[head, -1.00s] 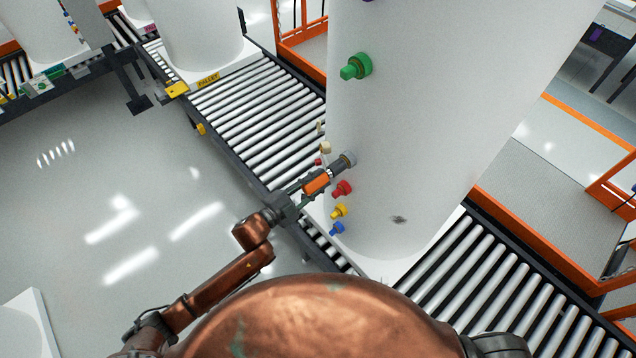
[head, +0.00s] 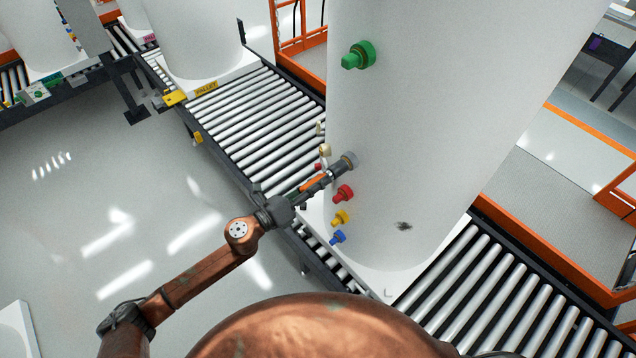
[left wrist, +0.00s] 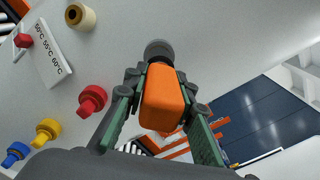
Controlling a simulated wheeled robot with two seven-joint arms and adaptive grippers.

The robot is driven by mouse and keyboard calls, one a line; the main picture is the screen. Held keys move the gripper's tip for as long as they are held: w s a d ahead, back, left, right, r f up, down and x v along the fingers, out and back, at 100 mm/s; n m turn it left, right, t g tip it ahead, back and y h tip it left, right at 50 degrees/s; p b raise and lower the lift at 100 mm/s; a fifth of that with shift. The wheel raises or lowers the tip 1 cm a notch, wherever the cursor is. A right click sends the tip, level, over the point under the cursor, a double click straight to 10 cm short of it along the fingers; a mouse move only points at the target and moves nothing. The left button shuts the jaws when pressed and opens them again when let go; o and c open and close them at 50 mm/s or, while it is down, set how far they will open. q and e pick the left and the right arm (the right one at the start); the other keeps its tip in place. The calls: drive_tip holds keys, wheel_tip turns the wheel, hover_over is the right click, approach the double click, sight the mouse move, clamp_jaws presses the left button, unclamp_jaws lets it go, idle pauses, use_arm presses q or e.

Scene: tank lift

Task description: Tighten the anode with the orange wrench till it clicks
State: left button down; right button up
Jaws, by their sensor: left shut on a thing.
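The orange wrench (head: 309,184) is held by my left gripper (head: 316,181), whose jaws are shut on it. In the left wrist view the wrench's orange body (left wrist: 163,97) sits between the two fingers. Its far end lines up with the grey round fitting (head: 349,160) on the side of the white tank (head: 430,110), which looks like the anode. The fitting also shows past the wrench in the left wrist view (left wrist: 158,50). Wrench and fitting appear to meet, but the contact itself is hidden. My right gripper is out of view.
Below the fitting, red (head: 343,193), yellow (head: 341,217) and blue (head: 338,237) plugs stick out close to my gripper. A cream knob (head: 325,150) is beside it, and a green plug (head: 358,55) is higher up. The tank stands on a roller conveyor (head: 255,115).

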use_arm(q)
drive_tip(key=shift+s+r, duration=0.1)
drive_tip(key=n+p, duration=0.1)
drive_tip(key=n, duration=0.2)
drive_tip(key=n+p, duration=0.4)
drive_tip(key=n, duration=0.1)
drive_tip(key=shift+r+n, duration=0.3)
drive_tip(key=n+p, duration=0.5)
drive_tip(key=n, duration=0.2)
drive_tip(key=shift+f+n+p, duration=0.1)
drive_tip(key=shift+n+p, duration=0.25)
drive_tip(key=shift+n, duration=0.05)
drive_tip(key=shift+f+n+t, duration=0.15)
drive_tip(key=shift+n+t, duration=0.15)
drive_tip(key=shift+n, duration=0.8)
drive_tip(key=n, duration=0.3)
drive_tip(key=shift+f+n, duration=0.2)
drive_tip(key=shift+n, duration=0.1)
drive_tip(key=shift+b, duration=0.3)
